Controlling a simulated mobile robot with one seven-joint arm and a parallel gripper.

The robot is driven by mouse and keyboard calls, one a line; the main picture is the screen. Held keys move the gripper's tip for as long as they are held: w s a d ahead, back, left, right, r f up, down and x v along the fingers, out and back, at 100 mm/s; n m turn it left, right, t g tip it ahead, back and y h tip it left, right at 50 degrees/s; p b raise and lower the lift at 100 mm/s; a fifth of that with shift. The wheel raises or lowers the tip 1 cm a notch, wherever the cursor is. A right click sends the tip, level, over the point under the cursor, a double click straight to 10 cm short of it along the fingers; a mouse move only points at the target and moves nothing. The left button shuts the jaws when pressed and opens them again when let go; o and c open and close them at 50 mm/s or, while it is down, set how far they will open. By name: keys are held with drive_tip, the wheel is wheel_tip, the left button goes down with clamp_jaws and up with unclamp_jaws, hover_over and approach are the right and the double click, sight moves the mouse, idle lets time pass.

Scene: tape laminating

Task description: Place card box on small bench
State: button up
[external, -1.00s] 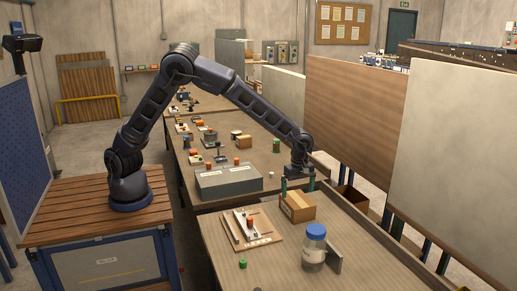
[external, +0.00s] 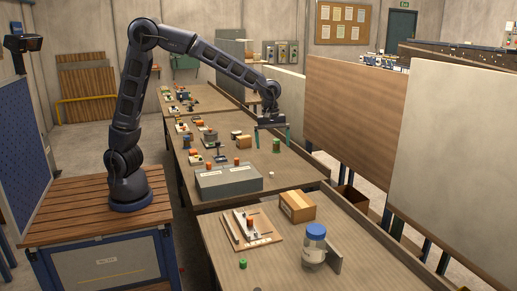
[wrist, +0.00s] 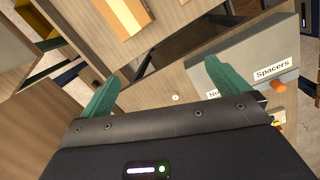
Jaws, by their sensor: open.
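The brown card box (external: 297,207) rests flat on the near, lower wooden bench (external: 345,270), by its back right side. It also shows at the top of the wrist view (wrist: 123,16), apart from the fingers. My gripper (external: 272,140) hangs over the longer bench behind, well above and beyond the box. Its two green fingers are spread wide with nothing between them, and the wrist view shows the open jaws too (wrist: 162,75).
A blue-capped jar (external: 314,245) stands in front of the box, against a grey upright plate. A wooden board with small parts (external: 252,229) lies to its left.

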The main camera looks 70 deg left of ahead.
drive_tip(key=s+a+r+m+t, duration=0.2)
drive_tip(key=s+a+r+m, duration=0.65)
drive_tip(key=s+a, duration=0.7)
drive_tip(key=s+a+m+t, duration=0.1)
drive_tip(key=s+a+m, duration=0.1)
drive_tip(key=s, duration=0.8)
drive_tip(key=s+a+m+t+y, duration=0.1)
drive_tip(key=s+a+m, duration=0.2)
drive_tip(key=s, duration=0.7)
drive_tip(key=shift+s+a+r, duration=0.15)
drive_tip(key=shift+a+r, duration=0.15)
drive_tip(key=shift+a, duration=0.95)
